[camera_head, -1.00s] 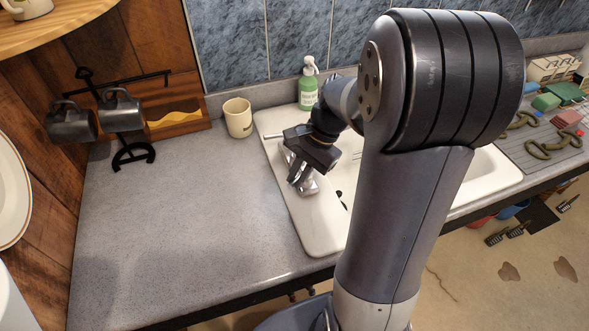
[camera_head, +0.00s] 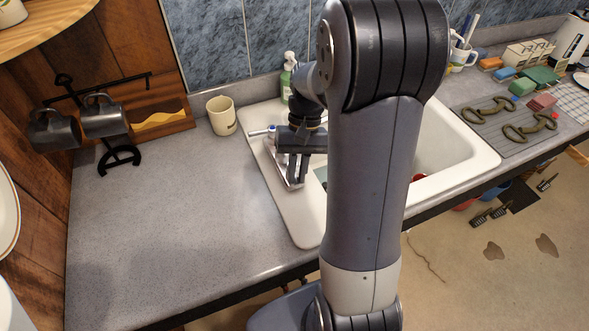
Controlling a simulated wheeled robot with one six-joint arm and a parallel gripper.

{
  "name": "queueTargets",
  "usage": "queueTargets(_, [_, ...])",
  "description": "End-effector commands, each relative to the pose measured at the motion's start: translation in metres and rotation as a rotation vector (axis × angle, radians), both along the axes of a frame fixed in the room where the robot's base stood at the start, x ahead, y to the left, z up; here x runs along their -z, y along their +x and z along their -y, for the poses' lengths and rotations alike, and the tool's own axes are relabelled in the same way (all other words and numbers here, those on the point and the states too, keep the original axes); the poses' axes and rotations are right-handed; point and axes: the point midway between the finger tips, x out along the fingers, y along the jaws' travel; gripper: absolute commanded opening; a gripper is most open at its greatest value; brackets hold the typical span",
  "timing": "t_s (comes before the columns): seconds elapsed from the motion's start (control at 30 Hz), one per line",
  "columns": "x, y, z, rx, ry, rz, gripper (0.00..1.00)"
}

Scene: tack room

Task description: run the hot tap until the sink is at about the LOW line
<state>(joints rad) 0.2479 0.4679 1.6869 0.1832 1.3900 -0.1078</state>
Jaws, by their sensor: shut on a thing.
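The white sink (camera_head: 302,228) is set in the grey counter, and my arm covers its middle. The open right part of the basin (camera_head: 440,140) shows pale inner walls. I cannot make out a LOW line, the water level or any running stream. A silver tap lever (camera_head: 260,132) with a small blue mark sticks out left at the back left of the sink. My gripper (camera_head: 293,180) points down over the sink's left ledge, shut on a silver part of the tap. Its fingers and wrist hide which part.
Dark mugs (camera_head: 102,116) hang on a black rack at left. The counter (camera_head: 180,200) left of the sink is clear.

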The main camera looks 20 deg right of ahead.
Motion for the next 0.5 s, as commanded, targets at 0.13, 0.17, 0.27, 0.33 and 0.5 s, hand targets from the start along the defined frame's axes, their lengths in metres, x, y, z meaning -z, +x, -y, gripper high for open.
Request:
queueTargets(0.13, [-0.0007, 0.0004, 0.0012, -0.034, 0.0, 0.002, 0.0])
queueTargets(0.17, [-0.0006, 0.0005, 0.0014, -0.038, 0.0, 0.001, 0.0])
queueTargets(0.27, [-0.0006, 0.0005, 0.0018, -0.047, -0.001, 0.002, 0.0])
queueTargets(0.33, [-0.0006, 0.0004, 0.002, -0.049, -0.001, 0.002, 0.0])
queueTargets(0.5, [-0.0005, 0.0005, 0.0021, -0.049, -0.001, 0.002, 0.0])
